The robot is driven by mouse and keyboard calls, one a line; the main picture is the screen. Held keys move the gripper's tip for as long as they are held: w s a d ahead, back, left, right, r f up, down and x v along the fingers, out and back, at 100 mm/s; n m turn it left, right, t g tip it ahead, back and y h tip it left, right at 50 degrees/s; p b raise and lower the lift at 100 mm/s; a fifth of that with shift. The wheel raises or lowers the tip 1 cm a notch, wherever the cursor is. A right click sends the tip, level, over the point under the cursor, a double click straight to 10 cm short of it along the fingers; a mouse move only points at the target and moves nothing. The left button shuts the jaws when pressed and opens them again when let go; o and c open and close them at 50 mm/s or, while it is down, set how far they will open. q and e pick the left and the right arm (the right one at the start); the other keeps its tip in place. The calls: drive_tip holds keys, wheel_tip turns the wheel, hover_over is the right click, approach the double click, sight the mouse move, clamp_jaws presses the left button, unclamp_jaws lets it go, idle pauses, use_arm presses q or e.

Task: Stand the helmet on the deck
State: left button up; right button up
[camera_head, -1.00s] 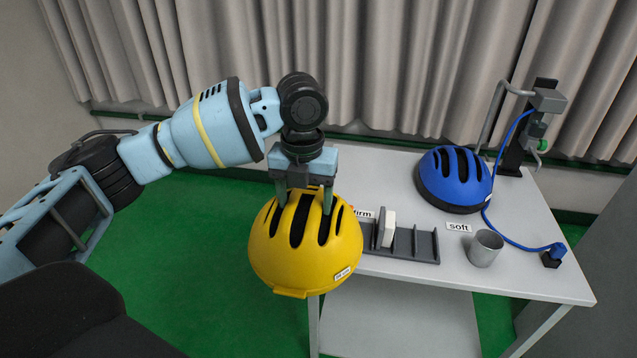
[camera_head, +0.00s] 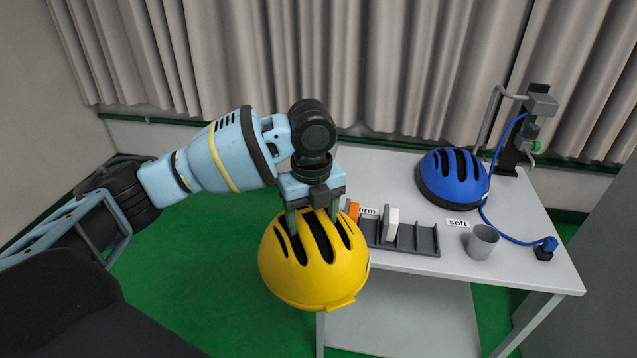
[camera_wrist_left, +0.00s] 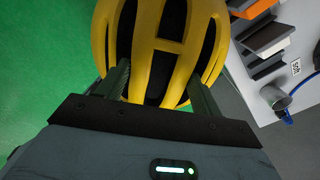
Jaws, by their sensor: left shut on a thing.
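A yellow helmet (camera_head: 310,270) with dark vents hangs from my left gripper (camera_head: 314,212), dome up and somewhat tilted. The fingers are shut on it at the top, in its vents. It is held off the table's left front edge, over the green floor, in front of the rack. In the left wrist view the helmet (camera_wrist_left: 160,45) fills the upper middle between the fingers (camera_wrist_left: 160,88). A blue helmet (camera_head: 453,177) rests on the table. I cannot tell which surface is the deck. My right gripper is not in view.
The grey table (camera_head: 400,172) carries a slotted rack (camera_head: 425,240) with an orange pad (camera_head: 353,211) and a white pad (camera_head: 391,224), a "soft" label (camera_head: 457,223), a grey cup (camera_head: 482,242) and a blue cable. A stand (camera_head: 525,130) rises at the back right.

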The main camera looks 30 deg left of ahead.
use_arm(q)
drive_tip(key=s+d+f+n, duration=0.1)
drive_tip(key=s+f+n, duration=0.6)
drive_tip(key=n, duration=0.6)
drive_tip(key=s+d+f+n, duration=0.1)
drive_tip(key=s+f+n, duration=0.6)
drive_tip(key=f+n, duration=0.4)
drive_tip(key=shift+s+f+n, duration=0.15)
drive_tip(key=shift+f+n, duration=0.1)
drive_tip(key=shift+n, duration=0.75)
